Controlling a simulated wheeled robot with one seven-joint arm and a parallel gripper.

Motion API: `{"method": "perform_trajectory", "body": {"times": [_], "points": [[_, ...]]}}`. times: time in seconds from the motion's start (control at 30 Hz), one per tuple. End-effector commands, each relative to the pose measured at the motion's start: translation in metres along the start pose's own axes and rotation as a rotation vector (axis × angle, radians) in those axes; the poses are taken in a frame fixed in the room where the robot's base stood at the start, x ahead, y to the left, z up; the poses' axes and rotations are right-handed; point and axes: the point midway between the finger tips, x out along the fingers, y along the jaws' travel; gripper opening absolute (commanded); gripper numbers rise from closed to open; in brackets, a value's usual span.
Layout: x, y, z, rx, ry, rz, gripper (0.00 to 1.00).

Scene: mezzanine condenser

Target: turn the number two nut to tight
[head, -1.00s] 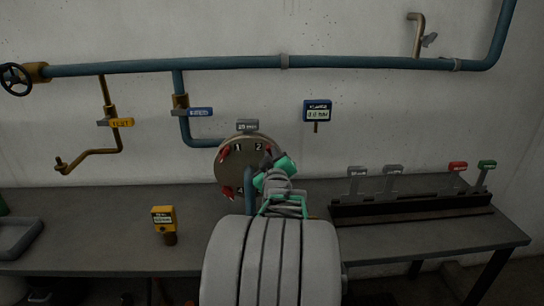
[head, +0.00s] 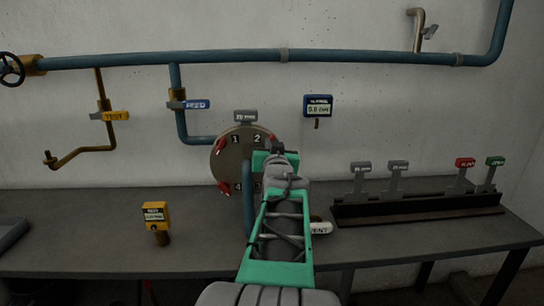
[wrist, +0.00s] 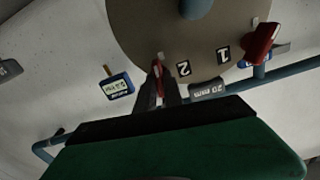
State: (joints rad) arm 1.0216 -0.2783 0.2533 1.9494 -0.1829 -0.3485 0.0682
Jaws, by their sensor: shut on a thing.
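The round metal plate (head: 232,160) stands upright above the bench, with number labels and red nuts round its edge. The number two label (head: 257,138) is at the upper right and also shows in the wrist view (wrist: 183,68). My gripper (head: 276,147) is at the plate's right edge, beside that label. In the wrist view my gripper (wrist: 158,84) is shut on the red number two nut (wrist: 157,76), mostly hidden between the dark fingers. The number one nut (wrist: 262,42) is clear of the gripper. My arm hides the plate's lower right.
A grey 20 mm tag (head: 245,116) sits on top of the plate. A blue gauge (head: 318,106) is on the wall to the right. A white vent handle (head: 320,228) is right of my arm. A rack with several tagged levers (head: 420,205) stands on the bench.

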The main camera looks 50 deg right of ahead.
Motion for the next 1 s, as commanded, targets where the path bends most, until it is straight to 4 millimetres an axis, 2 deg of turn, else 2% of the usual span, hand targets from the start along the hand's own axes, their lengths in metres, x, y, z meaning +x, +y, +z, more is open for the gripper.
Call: {"method": "perform_trajectory", "body": {"times": [0.03, 0.2, 0.5, 1.0], "points": [[-0.0001, 0.0008, 0.0047, 0.039, 0.001, 0.0, 0.0], [-0.0001, 0.0012, 0.0035, 0.179, 0.001, 0.0, 0.0], [-0.0001, 0.0017, 0.0018, 0.347, 0.001, 0.0, 0.0], [0.0001, 0.0017, 0.0001, 0.41, 0.0, 0.0, 0.0]]}}
